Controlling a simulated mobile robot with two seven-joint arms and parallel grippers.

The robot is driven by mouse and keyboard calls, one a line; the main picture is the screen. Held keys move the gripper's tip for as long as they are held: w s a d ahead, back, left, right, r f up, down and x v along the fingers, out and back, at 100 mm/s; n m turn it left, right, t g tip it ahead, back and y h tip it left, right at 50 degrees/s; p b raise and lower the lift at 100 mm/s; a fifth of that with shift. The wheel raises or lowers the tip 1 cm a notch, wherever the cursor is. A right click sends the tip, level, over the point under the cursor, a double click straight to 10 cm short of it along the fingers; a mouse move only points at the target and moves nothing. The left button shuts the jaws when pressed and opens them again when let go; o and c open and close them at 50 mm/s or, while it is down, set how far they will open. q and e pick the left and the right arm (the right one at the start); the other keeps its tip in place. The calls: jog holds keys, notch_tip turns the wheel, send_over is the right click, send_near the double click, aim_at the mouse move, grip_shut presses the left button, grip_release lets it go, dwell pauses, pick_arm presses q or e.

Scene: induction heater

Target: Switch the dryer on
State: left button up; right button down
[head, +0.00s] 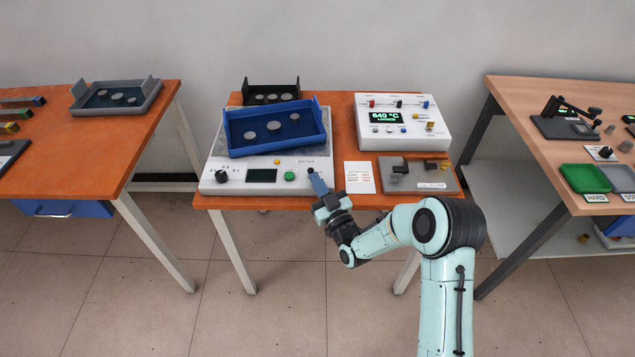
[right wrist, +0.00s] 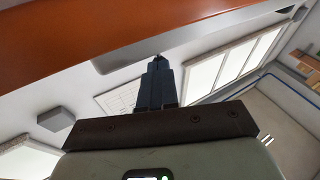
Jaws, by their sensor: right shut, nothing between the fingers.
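A pale box unit (head: 215,180), which looks like the dryer, stands on the middle orange table. A blue tray (head: 238,150) with several grey discs sits tilted on it. Its front panel has a black knob (head: 222,176), a dark blank display (head: 262,176) and a green button (head: 290,176). A small dark part (head: 310,170) shows at the panel's right end, beside my fingertips. My right gripper (head: 316,178) is shut and empty at the front right corner of this unit; I cannot tell whether it touches. Its closed fingers show in the right wrist view (right wrist: 158,75). My left gripper is out of view.
A white unit (head: 440,105) with a lit green display stands at the back right. A printed card (head: 360,178) and a grey plate (head: 445,183) with small parts lie right of my gripper. Side tables (head: 130,130) and (head: 530,110) stand apart, with floor between.

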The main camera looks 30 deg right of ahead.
aim_at(318, 171)
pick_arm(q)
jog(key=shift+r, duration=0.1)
pick_arm(e)
jog(key=shift+r, duration=0.1)
